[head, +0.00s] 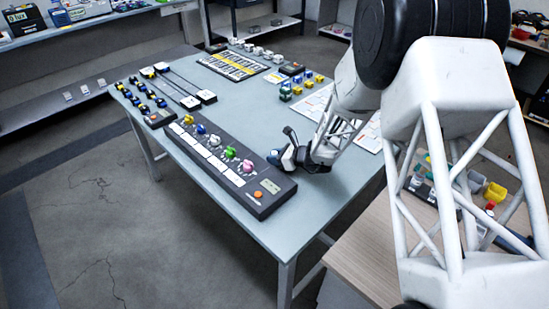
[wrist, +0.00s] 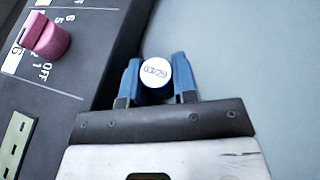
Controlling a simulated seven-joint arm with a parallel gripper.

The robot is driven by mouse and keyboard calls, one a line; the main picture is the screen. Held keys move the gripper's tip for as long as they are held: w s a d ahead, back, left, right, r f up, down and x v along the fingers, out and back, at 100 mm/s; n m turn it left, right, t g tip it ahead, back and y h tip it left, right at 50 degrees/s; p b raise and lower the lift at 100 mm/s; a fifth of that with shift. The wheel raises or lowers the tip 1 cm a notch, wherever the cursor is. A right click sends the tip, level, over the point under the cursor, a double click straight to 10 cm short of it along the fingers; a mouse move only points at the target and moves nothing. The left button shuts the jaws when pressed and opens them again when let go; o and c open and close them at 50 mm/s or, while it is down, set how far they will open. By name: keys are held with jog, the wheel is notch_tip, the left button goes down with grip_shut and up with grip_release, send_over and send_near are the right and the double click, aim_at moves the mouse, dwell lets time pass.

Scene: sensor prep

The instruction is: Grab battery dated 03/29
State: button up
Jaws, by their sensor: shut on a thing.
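The battery dated 03/29 (wrist: 156,71) shows its round white end with the printed date in the wrist view. My gripper (wrist: 156,82) is shut on it, with one blue-padded finger on each side. In the head view my gripper (head: 280,158) is low over the table, just right of the long dark control panel (head: 268,201). A small pale round top shows at its fingers there. I cannot tell whether the battery touches the table. The battery's lower part is hidden behind the fingers.
The panel carries several coloured knobs, among them a pink knob (wrist: 45,36) near my gripper. The blue-grey table (head: 240,123) also holds a black-and-yellow tray (head: 233,66), sliders and small yellow and blue parts. The tabletop's middle is clear.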

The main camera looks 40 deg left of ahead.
aim_at(275, 153)
jog(key=shift+r, duration=0.1)
jog(key=shift+r, duration=4.95)
